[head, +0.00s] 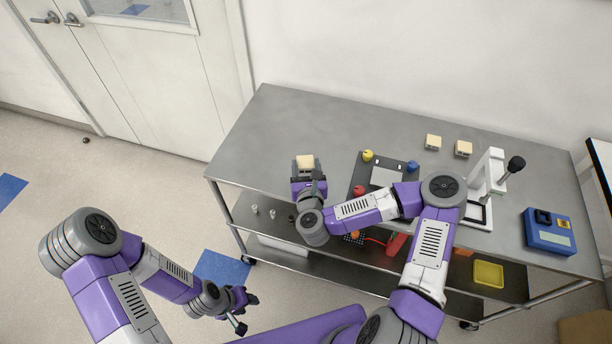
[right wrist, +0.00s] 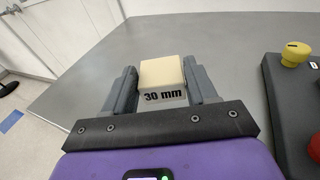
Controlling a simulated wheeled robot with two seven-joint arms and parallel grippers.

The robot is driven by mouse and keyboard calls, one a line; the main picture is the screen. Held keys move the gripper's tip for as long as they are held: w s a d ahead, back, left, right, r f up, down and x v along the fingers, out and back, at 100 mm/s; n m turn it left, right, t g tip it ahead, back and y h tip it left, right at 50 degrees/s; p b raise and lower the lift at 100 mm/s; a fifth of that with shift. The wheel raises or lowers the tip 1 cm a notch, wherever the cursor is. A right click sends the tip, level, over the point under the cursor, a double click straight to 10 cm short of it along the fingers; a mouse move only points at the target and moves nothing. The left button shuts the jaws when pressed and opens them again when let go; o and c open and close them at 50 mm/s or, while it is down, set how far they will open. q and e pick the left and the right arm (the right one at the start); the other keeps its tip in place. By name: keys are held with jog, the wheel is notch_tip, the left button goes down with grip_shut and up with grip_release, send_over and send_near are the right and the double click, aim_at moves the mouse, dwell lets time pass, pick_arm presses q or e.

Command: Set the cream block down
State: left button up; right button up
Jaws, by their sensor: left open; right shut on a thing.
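The cream block (head: 306,161) is held in my right gripper (head: 308,172) over the left part of the grey metal table (head: 270,130). In the right wrist view the cream block (right wrist: 161,75) sits between both fingers of the right gripper (right wrist: 163,88), with "30 mm" printed on its near face. The table top lies behind it; I cannot tell whether the block touches the table. My left gripper (head: 245,304) is open and empty, out over the floor in front of the table.
A dark panel (head: 343,180) with yellow, blue and red knobs lies right of the held block. Two more cream blocks (head: 433,142) (head: 463,149) sit at the back. A white press (head: 489,185) and blue device (head: 549,232) stand right. The table's left end is clear.

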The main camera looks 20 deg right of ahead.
notch_tip(320, 180, down, 3)
jog(key=shift+f+b, duration=0.2)
jog(key=shift+b, duration=0.25)
jog(key=shift+f+b, duration=0.45)
jog(key=shift+f, duration=0.15)
jog(key=o, duration=1.1)
jog(key=shift+c, duration=0.2)
